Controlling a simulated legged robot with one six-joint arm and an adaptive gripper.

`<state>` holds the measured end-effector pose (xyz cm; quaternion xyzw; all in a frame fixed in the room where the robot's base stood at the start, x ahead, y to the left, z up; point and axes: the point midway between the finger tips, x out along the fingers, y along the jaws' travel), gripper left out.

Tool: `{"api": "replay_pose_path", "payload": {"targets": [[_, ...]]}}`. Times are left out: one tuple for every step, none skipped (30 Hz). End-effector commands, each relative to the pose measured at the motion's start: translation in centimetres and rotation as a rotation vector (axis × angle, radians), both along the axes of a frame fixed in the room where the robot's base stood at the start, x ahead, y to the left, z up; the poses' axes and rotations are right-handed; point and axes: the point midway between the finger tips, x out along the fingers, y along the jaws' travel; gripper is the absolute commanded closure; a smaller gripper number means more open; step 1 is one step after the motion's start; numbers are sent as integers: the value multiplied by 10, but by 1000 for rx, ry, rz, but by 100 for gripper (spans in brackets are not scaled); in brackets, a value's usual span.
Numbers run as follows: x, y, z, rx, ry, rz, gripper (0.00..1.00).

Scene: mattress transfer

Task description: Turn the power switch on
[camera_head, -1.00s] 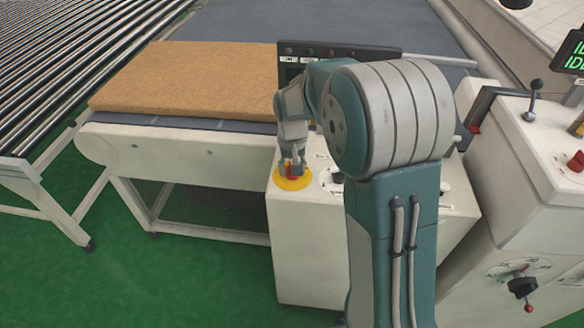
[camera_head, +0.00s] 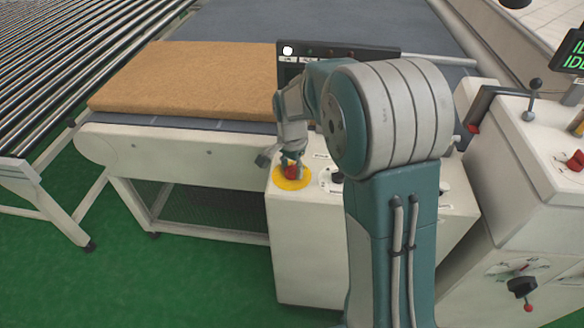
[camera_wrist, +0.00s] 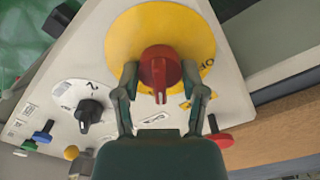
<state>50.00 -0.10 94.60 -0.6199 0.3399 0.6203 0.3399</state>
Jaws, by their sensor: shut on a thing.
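The power switch is a red rotary knob (camera_wrist: 159,66) on a round yellow plate (camera_wrist: 160,30), on the sloped top of the white control cabinet. In the head view the red knob (camera_head: 291,172) and yellow plate (camera_head: 284,184) are at the cabinet's left end. My gripper (camera_wrist: 160,76) is shut on the red knob, one finger on each side of it. The knob's ridge points toward my palm in the wrist view. My gripper (camera_head: 290,162) also shows from above in the head view, turned over the knob. A white indicator light (camera_head: 287,50) glows on the dark panel.
A black selector knob (camera_wrist: 88,111) sits beside the plate, with blue, green, yellow and red controls nearby. A tan mattress (camera_head: 185,78) lies on the conveyor behind. A second console (camera_head: 530,140) stands at the right. My arm hides part of the cabinet.

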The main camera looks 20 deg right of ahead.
Motion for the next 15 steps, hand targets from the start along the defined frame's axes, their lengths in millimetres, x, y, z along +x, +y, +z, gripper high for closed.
{"api": "replay_pose_path", "payload": {"targets": [[-2,1,-3,2,10,-28,94],[-2,1,-3,1,9,-46,94],[-2,1,-3,1,9,-68,94],[-2,1,-3,1,9,-84,94],[-2,1,-3,1,9,-97,94],[-2,1,-3,1,9,-115,94],[-2,1,-3,1,9,-126,94],[-2,1,-3,1,9,-137,94],[-2,1,-3,1,9,-148,94],[-2,1,-3,1,9,-156,94],[-2,1,-3,2,8,-164,94],[-2,1,-3,2,8,-172,94],[-2,1,-3,2,8,-176,94],[-2,2,-3,2,8,-180,94],[-2,2,-3,2,8,-184,93]]}}
